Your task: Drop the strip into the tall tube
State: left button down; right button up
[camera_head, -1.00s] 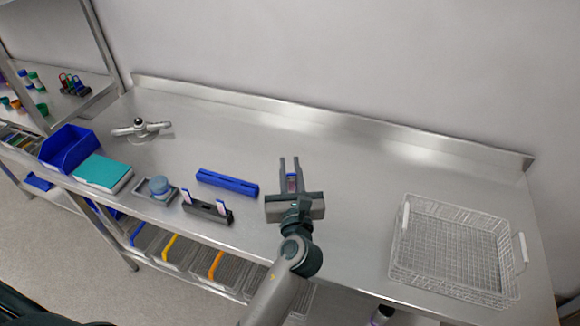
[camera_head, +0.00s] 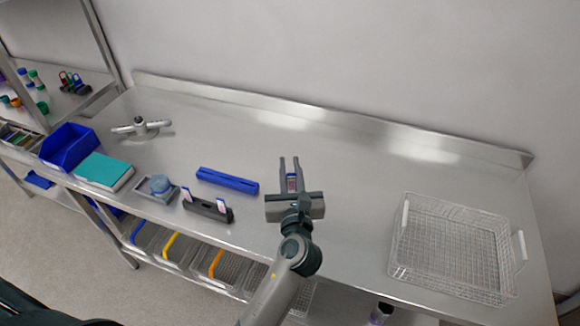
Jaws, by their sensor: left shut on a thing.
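My left gripper (camera_head: 289,166) is over the middle of the steel bench, its two fingers pointing towards the back wall. It is shut on a small strip (camera_head: 291,183), pale with red and blue marks, which shows between the fingers. A dark grey holder (camera_head: 207,209) to the left carries two upright pale pieces with coloured marks, one near each end. I cannot make out a tall tube for certain. My right gripper is not in view.
A long blue rack (camera_head: 227,181) lies left of my gripper. A wire basket (camera_head: 453,284) stands at the right. The bench behind my gripper is clear.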

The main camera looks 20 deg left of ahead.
pick_arm(q)
jog(key=shift+f, duration=0.35)
jog(key=shift+f+b, duration=1.6)
jog(key=shift+f, duration=0.65)
jog(key=c, duration=1.1)
grip_release()
jog(key=shift+r, duration=0.15)
notch_tip(320, 180, up, 7)
jog(key=p, duration=0.8)
jog(key=shift+f, duration=0.2)
dwell(0.8)
